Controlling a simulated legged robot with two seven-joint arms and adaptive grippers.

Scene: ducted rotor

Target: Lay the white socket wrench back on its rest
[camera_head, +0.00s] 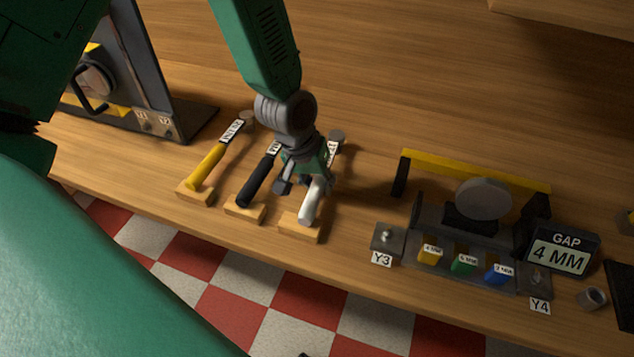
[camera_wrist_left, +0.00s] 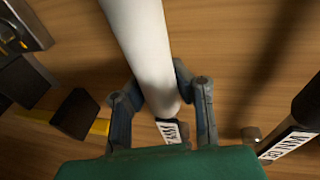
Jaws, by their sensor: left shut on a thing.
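The white socket wrench (camera_head: 311,204) has a thick white handle, a label and a grey head at the far end. My left gripper (camera_head: 303,180) is shut on it around the handle. In the left wrist view the white handle (camera_wrist_left: 142,42) passes between the fingers of my left gripper (camera_wrist_left: 162,98). The wooden rest (camera_head: 299,229) is under the near end of the handle; I cannot tell whether the two touch. Part of the wrench is hidden by the gripper. My right gripper is not in view.
A yellow-handled wrench (camera_head: 206,166) and a black-handled wrench (camera_head: 256,183) lie just left on their own wooden blocks. A fixture with a yellow bar (camera_head: 475,170) and a "GAP 4 MM" display (camera_head: 562,250) stand to the right. The bench behind is clear.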

